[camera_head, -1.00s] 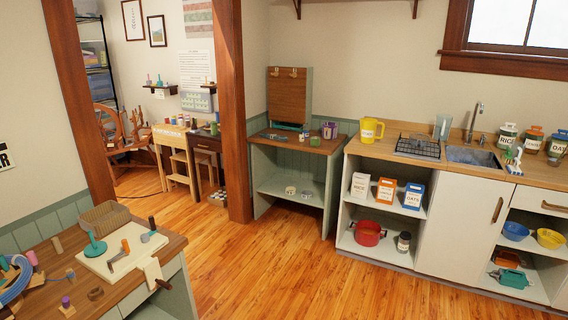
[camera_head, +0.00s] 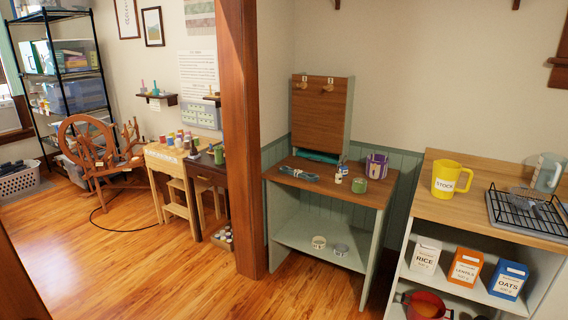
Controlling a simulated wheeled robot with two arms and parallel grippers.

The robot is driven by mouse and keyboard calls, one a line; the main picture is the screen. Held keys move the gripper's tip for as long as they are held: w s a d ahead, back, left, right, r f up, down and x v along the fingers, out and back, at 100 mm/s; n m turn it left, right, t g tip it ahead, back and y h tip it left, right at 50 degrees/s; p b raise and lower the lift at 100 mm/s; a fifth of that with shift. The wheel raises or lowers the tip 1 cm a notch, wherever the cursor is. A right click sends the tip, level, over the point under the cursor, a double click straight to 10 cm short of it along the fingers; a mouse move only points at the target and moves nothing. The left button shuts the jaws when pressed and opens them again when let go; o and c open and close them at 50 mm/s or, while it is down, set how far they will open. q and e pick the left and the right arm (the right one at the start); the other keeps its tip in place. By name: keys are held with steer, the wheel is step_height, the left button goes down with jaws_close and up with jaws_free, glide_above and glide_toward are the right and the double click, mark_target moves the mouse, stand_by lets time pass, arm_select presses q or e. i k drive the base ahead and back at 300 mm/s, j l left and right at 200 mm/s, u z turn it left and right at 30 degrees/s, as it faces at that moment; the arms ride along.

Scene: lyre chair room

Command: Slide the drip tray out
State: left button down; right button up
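No part is clearly marked as the drip tray. A black wire dish rack (camera_head: 527,212) stands on the wooden counter at the right edge, with a flat grey layer under its wires. A teal, tray-like strip (camera_head: 318,157) shows at the foot of an upright wooden board (camera_head: 321,115) on the small green-sided bench (camera_head: 335,188). I cannot tell which of these, if either, is the drip tray. Neither of my grippers is in view.
A yellow STOCK jug (camera_head: 449,179) stands on the counter (camera_head: 440,208), left of the rack. A brown post (camera_head: 241,130) rises left of the bench. A spinning wheel (camera_head: 95,150) and shelf rack stand farther left. The wooden floor (camera_head: 200,285) in front is clear.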

mark_target(314, 154)
steer(key=i+z, duration=0.1)
steer(key=i, duration=0.4)
steer(key=i+j+z, duration=0.15)
steer(key=i, duration=0.35)
steer(key=i+j+z, duration=0.1)
steer(key=i, duration=0.4)
steer(key=i+j+z, duration=0.1)
steer(key=i, duration=0.4)
steer(key=i+j+z, duration=0.55)
steer(key=i+z, duration=0.15)
steer(key=i+j+z, duration=0.35)
steer(key=j, duration=0.1)
